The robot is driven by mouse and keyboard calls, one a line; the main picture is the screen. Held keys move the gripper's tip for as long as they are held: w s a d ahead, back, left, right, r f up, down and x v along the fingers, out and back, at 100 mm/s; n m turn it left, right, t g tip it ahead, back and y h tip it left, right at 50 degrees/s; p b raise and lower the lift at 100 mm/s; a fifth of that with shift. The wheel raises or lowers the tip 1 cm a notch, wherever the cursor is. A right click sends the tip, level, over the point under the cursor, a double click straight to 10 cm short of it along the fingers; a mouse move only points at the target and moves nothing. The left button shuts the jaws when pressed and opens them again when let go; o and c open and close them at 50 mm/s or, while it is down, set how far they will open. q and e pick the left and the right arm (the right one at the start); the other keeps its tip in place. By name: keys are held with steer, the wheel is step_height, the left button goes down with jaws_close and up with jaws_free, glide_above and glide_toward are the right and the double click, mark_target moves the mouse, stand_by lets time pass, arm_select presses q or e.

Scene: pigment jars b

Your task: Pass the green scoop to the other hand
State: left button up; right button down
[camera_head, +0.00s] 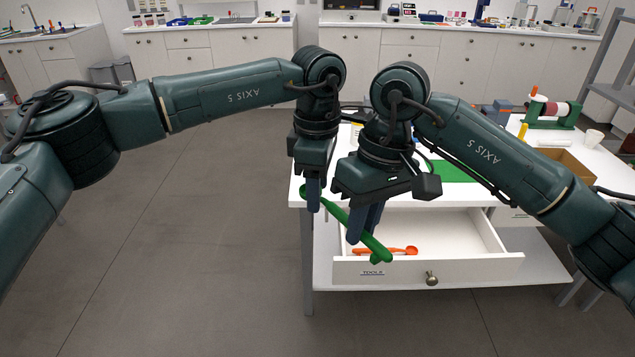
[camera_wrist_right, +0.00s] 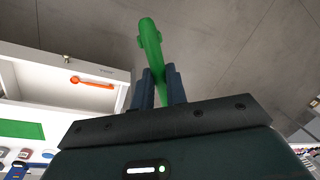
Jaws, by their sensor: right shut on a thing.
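The green scoop (camera_head: 336,212) hangs slantwise in the air in front of the open drawer, its upper end to the left and its lower end to the right. My right gripper (camera_head: 362,232) is shut on it between the two ends. In the right wrist view the scoop (camera_wrist_right: 151,42) sticks out from between the right gripper's fingers (camera_wrist_right: 160,88). My left gripper (camera_head: 313,200) points down at the scoop's upper left end and overlaps it in the head view. Its fingers are seen edge-on, so their gap and any contact with the scoop are hidden.
The open drawer (camera_head: 482,265) holds an orange scoop (camera_head: 400,250) below the right gripper. The white table (camera_head: 492,188) with a green mat (camera_head: 453,172) is behind my right arm. A cardboard box (camera_head: 567,160) stands at the right. The floor at left is clear.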

arm_select(q)
steer(key=c, duration=0.6)
arm_select(e)
steer(key=shift+s, duration=0.1)
arm_select(q)
steer(key=shift+c, duration=0.2)
arm_select(e)
steer(key=c, duration=1.8)
jaws_free()
arm_select(q)
jaws_close()
arm_select(e)
steer(key=o, duration=0.5)
